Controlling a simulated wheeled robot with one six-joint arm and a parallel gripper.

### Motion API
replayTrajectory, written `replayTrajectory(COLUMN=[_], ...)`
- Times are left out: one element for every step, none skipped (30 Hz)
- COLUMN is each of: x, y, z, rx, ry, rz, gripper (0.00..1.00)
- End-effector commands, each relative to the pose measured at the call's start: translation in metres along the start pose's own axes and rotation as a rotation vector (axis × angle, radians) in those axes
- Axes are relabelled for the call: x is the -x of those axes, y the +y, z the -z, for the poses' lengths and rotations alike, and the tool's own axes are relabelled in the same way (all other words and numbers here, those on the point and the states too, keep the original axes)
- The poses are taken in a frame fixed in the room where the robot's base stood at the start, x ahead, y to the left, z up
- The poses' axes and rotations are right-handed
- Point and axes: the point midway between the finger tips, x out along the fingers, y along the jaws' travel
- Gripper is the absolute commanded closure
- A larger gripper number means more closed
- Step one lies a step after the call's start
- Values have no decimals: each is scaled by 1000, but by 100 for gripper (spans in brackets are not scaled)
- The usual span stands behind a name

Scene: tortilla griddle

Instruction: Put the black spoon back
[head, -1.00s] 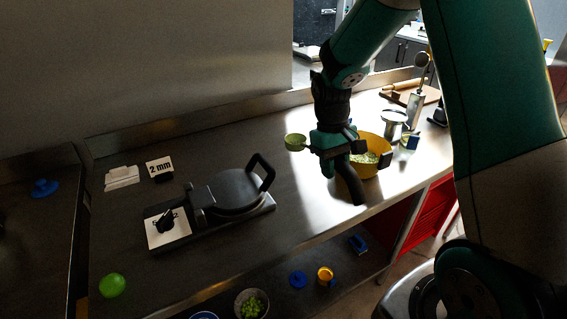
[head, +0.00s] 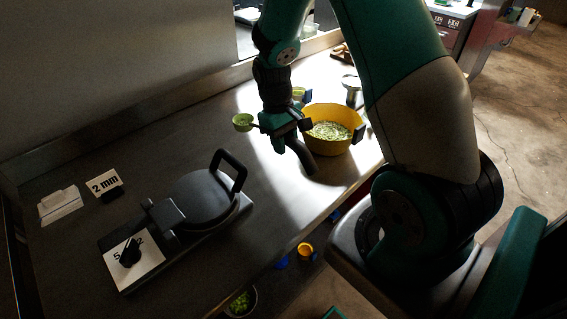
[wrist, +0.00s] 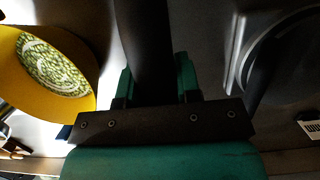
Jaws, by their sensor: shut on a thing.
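My gripper (head: 284,132) is shut on a long black thing, which looks like the black spoon (head: 305,160), over the counter to the left of the yellow bowl. The black length slants down and right below the jaws. In the wrist view it runs up from between my fingers (wrist: 156,86). Its far end is out of that view, so I cannot make out the spoon's bowl. A small green cup or ladle head (head: 243,122) shows just left of the gripper; I cannot tell whether it is joined to what I hold.
The yellow bowl (head: 335,148) with green bits stands right of my gripper. A black press (head: 200,197) with an upright handle is at left. Bare counter (head: 150,140) lies along the wall. A metal stand (head: 351,85) is beyond the bowl.

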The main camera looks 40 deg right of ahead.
Motion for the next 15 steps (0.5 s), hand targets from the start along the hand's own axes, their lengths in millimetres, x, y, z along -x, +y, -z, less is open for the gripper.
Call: replayTrajectory(x=[-12, -19, -26, -31, -36, -40, -42, -45, -47, -50, -53, -59, -64, -68, -74], y=[0, 0, 0, 0, 1, 1, 1, 1, 1, 1, 1, 1, 1, 1, 1], z=[2, 3, 5, 6, 7, 9, 10, 10, 11, 11, 12, 12, 14, 15, 16], rx=[0, -1, -1, -2, -2, -2, -2, -2, -2, -2, -2, -2, -2, -2, -2], ry=[-6, -6, -6, -4, -4, -2, -1, -1, 0, 0, -1, -3, -3, -3, -3], rz=[2, 2, 2, 1, 2, 1, 1, 1, 1, 1, 1, 1, 1, 1, 1], gripper=[100, 100, 100, 100, 100, 100, 100, 100, 100, 100, 100, 100, 100, 100, 100])
